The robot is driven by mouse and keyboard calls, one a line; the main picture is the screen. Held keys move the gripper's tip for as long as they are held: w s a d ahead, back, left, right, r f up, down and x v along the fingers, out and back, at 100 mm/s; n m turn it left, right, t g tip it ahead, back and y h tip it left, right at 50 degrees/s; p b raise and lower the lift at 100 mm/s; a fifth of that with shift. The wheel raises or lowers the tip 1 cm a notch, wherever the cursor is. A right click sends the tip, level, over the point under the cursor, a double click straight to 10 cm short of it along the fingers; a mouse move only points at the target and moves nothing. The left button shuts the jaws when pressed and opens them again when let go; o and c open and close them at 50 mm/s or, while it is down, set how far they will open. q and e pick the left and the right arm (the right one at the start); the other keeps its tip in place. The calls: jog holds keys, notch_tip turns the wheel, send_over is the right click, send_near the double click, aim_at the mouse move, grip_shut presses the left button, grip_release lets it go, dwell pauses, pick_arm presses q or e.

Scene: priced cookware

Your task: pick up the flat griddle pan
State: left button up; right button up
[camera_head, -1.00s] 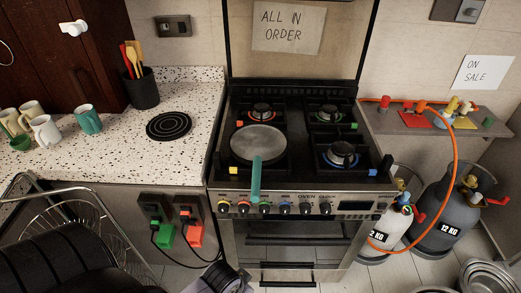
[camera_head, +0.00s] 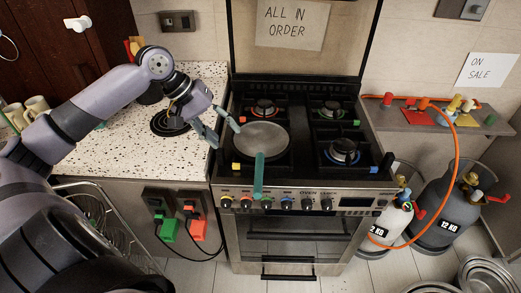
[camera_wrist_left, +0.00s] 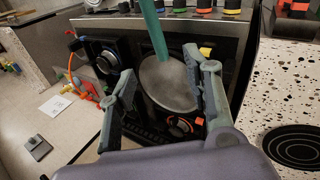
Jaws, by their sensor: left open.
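The flat griddle pan (camera_head: 265,140) is a round grey disc with a teal handle (camera_head: 259,177) that points to the front of the stove. It rests on the left front burner. My left gripper (camera_head: 224,130) is open and empty, at the pan's left edge in the head view. In the left wrist view, the pan (camera_wrist_left: 167,82) shows between the two open fingers (camera_wrist_left: 163,85), with its handle (camera_wrist_left: 153,28) running up and away. I cannot tell whether a finger touches the pan. My right gripper is not in view.
The stove (camera_head: 318,182) has other burners, including a bare one (camera_head: 344,151) right of the pan. The speckled counter (camera_head: 115,155) lies left, with a black trivet (camera_head: 164,122) partly behind my arm. Gas bottles (camera_head: 446,200) and an orange hose (camera_head: 455,150) stand right.

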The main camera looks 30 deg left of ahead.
pick_arm(q)
jog(key=r, duration=0.2)
jog(key=p, duration=0.3)
send_near(257, 163)
jog(key=x, duration=0.4)
jog(key=shift+w+d+f, duration=0.15)
jog(key=shift+w+f, duration=0.05)
jog(key=shift+w, duration=0.1)
jog(key=p+x, duration=0.1)
jog(key=x, duration=0.1)
jog(key=p+x, duration=0.1)
jog(key=x, duration=0.2)
jog(key=shift+s, duration=0.25)
jog(key=shift+w+f, duration=0.1)
jog(key=shift+f, duration=0.2)
jog(key=shift+c, duration=0.4)
grip_shut()
jog(key=shift+r, duration=0.1)
